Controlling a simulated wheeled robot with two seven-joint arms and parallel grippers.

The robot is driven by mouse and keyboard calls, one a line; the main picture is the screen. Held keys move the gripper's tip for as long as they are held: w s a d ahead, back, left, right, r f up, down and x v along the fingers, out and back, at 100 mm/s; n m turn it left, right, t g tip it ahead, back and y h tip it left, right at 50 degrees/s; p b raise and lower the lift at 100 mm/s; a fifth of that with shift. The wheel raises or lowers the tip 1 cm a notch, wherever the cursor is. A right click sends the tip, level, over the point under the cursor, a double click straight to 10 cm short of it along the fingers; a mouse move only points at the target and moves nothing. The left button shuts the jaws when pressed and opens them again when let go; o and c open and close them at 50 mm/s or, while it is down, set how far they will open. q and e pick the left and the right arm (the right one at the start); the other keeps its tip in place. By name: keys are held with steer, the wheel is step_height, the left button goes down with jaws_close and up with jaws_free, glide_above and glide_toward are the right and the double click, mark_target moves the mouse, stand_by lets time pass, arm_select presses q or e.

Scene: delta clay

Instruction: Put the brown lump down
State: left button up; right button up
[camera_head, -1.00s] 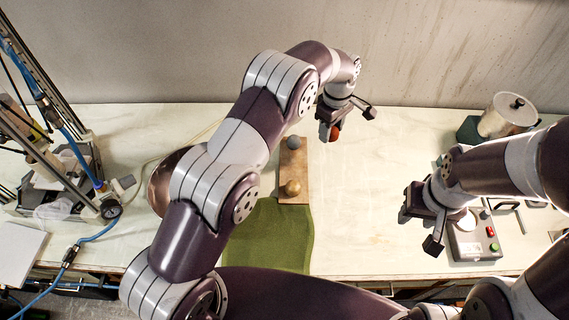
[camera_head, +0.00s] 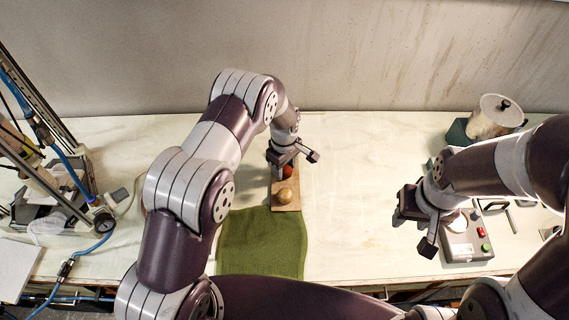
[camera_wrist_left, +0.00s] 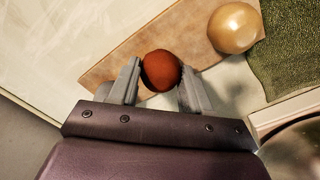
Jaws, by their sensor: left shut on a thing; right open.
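The brown lump is a reddish-brown ball (camera_head: 288,171), between the jaws of my left gripper (camera_head: 290,164). It also shows between the two fingers in the left wrist view (camera_wrist_left: 160,70). The gripper is shut on it over the wooden board (camera_head: 287,208); I cannot tell whether the lump touches the board. A tan ball (camera_head: 285,196) sits on the board's near part, apart from the lump, and shows at the top of the left wrist view (camera_wrist_left: 235,27). My right gripper (camera_head: 414,229) is open and empty at the right.
A green cloth (camera_head: 262,240) lies at the board's near end. A control box (camera_head: 467,243) with buttons is by my right gripper, and a metal canister (camera_head: 496,117) stands at the back right. A frame with hoses is at the left. The table's middle is clear.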

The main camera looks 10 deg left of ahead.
arm_select(q)
steer(key=shift+f, duration=0.1)
steer(key=o, duration=1.2)
steer(key=shift+s+d, duration=0.1)
steer(key=shift+r, duration=0.3)
step_height(320, 180, up, 11)
steer(key=b, duration=0.4)
steer(key=s+a+r+m, duration=0.2)
steer(key=s+m, duration=0.1)
steer(key=s, duration=0.4)
steer(key=s+a+r+m+t, duration=0.1)
steer(key=s+a+r+m, duration=0.1)
steer(key=s, duration=0.5)
steer(key=s+a+r+m, duration=0.1)
steer(key=s+a+m, duration=0.3)
steer(key=s+m, duration=0.2)
steer(key=shift+s+r, duration=0.4)
steer(key=shift+s, duration=0.25)
